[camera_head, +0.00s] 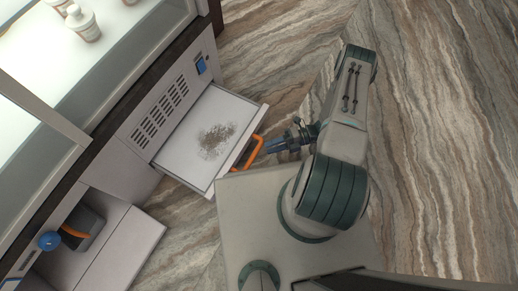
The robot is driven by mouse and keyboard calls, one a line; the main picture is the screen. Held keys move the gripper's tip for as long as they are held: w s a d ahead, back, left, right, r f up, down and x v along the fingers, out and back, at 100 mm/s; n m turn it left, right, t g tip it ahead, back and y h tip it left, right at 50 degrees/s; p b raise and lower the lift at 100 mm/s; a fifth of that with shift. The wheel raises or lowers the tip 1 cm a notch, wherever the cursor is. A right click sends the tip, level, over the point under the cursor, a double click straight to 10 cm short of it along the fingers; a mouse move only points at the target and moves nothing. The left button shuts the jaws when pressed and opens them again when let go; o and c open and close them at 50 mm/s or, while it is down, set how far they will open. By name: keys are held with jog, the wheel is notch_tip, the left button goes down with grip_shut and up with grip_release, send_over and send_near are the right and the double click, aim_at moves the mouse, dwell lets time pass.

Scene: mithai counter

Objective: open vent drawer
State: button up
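The vent drawer (180,164) is pulled well out from the grey counter front, beside the slotted vent panel (160,113). Its pale tray has a patch of brown crumbs or dust (215,141) in the middle. An orange handle (254,153) is on the drawer's front edge.
A lower compartment (146,236) stands open at bottom left, with a dark object with an orange band (84,229) and a blue ball (49,240) there. White jars (83,22) stand inside the lit counter. Marbled floor (440,120) is clear on the right.

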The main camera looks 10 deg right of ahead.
jog(key=d, duration=0.5)
jog(key=shift+w+r, duration=0.3)
jog(key=shift+r, duration=0.05)
jog(key=shift+s, duration=0.1)
